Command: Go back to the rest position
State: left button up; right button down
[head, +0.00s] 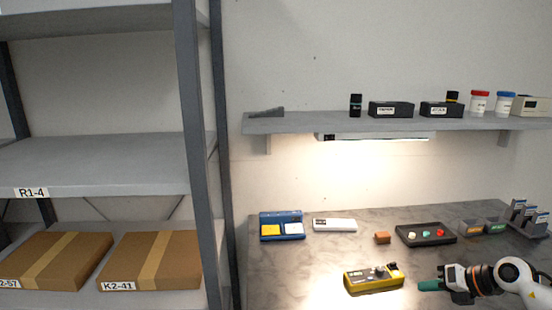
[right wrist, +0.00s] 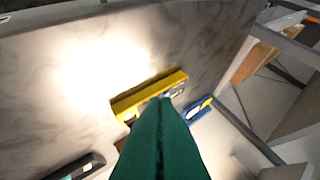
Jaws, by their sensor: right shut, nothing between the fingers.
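My right gripper (head: 428,286) comes in from the lower right of the head view. Its green fingers are shut with nothing between them. They are to the right of a yellow device (head: 373,279) on the grey table (head: 310,255), apart from it in the picture. In the right wrist view, the shut green fingers (right wrist: 160,130) fill the lower middle and overlap part of the yellow device (right wrist: 140,100). My left gripper is not in either view.
A blue case (head: 282,238) and white device (head: 335,225) sit further left. A shelving unit (head: 185,160) with cardboard boxes (head: 150,262) stands left.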

jog(key=s+a+r+m+t+y, duration=0.1)
jog(key=a+r+m+t, duration=0.1)
jog(key=a+m+t, duration=0.5)
jog(key=s+a+r+m+t+y, duration=0.1)
jog(key=a+r+m+t, duration=0.15)
jog(key=a+m, duration=0.45)
jog(key=s+d+f+m+g+h, duration=0.2)
jog(key=s+f+m+g+h, duration=0.2)
jog(key=s+f+m+h, duration=0.9)
jog(key=s+a+f+m+g+y, duration=0.25)
jog(key=s+g, duration=0.25)
jog(key=s, duration=0.5)
jog(key=s+a+f+m+g+y, duration=0.2)
jog(key=s+f+m+g, duration=0.25)
jog(key=s, duration=0.45)
notch_tip(320, 180, down, 26)
jog(key=s+n+g, duration=0.1)
jog(key=s, duration=0.1)
jog(key=s+d+f+g, duration=0.1)
jog(key=s+d+f, duration=0.1)
jog(key=s+f, duration=1.2)
jog(key=shift+s+d+f+g, duration=0.3)
jog(key=shift+s+f, duration=0.05)
jog(key=shift+s, duration=0.4)
